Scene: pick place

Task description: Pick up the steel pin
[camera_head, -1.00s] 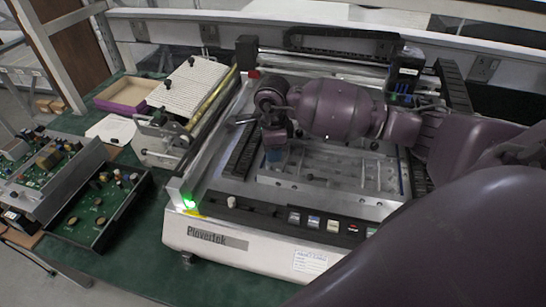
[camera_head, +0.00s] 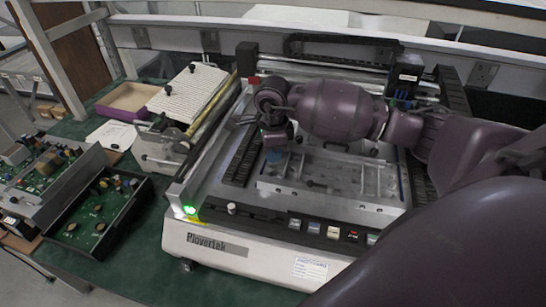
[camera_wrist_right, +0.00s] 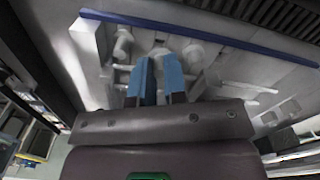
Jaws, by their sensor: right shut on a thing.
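My right gripper (camera_head: 274,156) has blue fingertips and hangs over the left part of the machine's metal bed (camera_head: 330,178). In the right wrist view its blue fingers (camera_wrist_right: 162,78) are close together, shut on a thin thing that they mostly hide. I take it to be the steel pin, but its outline cannot be made out. Pale pegs and bars of the fixture (camera_wrist_right: 122,45) show beside and beyond the fingertips. My left gripper is not in view.
The machine's front panel (camera_head: 218,246) has a lit green lamp and buttons. To the left stand a white ribbed unit (camera_head: 188,92), a shallow purple-edged tray (camera_head: 128,101) and open circuit-board boxes (camera_head: 98,212). Green table surface shows between them.

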